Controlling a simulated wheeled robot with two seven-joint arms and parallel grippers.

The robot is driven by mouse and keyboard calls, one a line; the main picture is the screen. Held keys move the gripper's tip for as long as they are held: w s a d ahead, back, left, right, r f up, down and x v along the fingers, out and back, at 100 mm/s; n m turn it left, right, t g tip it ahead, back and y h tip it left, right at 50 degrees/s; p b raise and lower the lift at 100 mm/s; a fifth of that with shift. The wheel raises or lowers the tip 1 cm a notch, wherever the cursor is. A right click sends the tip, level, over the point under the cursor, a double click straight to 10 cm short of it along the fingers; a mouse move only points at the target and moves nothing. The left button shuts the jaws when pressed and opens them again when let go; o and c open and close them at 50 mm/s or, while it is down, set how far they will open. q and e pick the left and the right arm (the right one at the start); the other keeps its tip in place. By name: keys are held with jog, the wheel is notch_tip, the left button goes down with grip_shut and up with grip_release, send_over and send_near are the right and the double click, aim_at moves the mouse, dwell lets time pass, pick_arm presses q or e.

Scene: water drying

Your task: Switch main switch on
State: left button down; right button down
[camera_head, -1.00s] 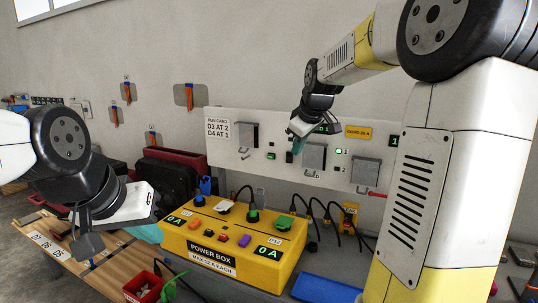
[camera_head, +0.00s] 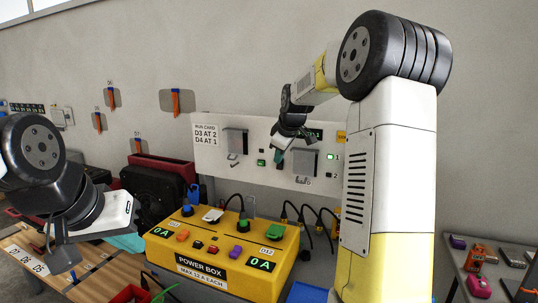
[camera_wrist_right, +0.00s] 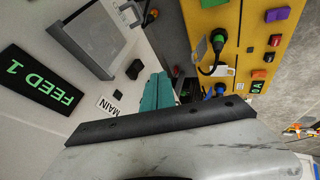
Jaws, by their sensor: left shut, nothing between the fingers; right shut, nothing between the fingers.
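The white wall panel (camera_head: 215,165) carries grey boxes and small lit indicators. In the right wrist view a "MAIN" label (camera_wrist_right: 108,106) lies beside a small black square part (camera_wrist_right: 117,94), with a black rocker (camera_wrist_right: 135,69) a little farther off. I cannot tell which is the main switch or its position. My right gripper (camera_head: 279,156) is shut and empty in front of the panel, left of the middle grey box (camera_head: 304,162). Its teal fingertips (camera_wrist_right: 158,92) are close to the label; contact cannot be told. My left gripper (camera_head: 62,258) is shut and empty at the left.
The yellow power box (camera_head: 222,262) stands below the panel, with coloured buttons, plugs and two displays reading 0 A. A dark case (camera_head: 155,192) and red bin (camera_head: 165,165) stand left. A lit green "FEED 1" display (camera_wrist_right: 42,80) shows in the wrist view. Cables hang right of the power box.

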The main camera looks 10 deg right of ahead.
aim_at(278, 166)
jog(key=w+f, duration=0.2)
jog(key=w+d+f, duration=0.1)
jog(key=w, duration=0.1)
jog(key=w+f, duration=0.2)
jog(key=shift+w+d+f, duration=0.15)
jog(key=shift+d+f, duration=0.1)
jog(key=shift+f, duration=0.1)
jog(key=shift+w+d, duration=0.25)
jog(key=shift+w, duration=0.1)
jog(key=shift+w+d+f, duration=0.15)
jog(key=shift+w+f, duration=0.05)
jog(key=shift+w, duration=0.05)
jog(key=shift+r, duration=0.1)
jog(key=shift+r, duration=0.9)
